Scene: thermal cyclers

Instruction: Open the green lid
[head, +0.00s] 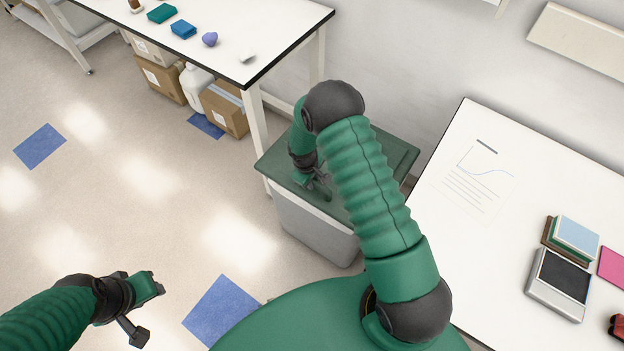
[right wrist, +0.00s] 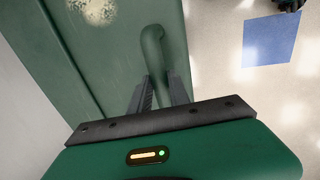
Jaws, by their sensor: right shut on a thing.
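The green lid (head: 397,150) lies flat on top of a grey bin (head: 312,228) between the two tables. The lid also fills much of the right wrist view (right wrist: 95,70), where a green curved handle (right wrist: 152,45) rises from it. My right gripper (head: 318,184) is at the near left part of the lid. In the right wrist view its two dark fingers (right wrist: 161,82) are shut on the handle, one on each side. My right arm hides the middle of the lid in the head view. My left gripper (head: 150,310) is open and empty over the floor at the lower left.
A white table (head: 270,20) with several small objects stands behind the bin on the left, with cardboard boxes (head: 225,108) under it. Another white table (head: 450,260) stands to the right, close to the bin, with a scale (head: 558,284). The floor to the left is clear.

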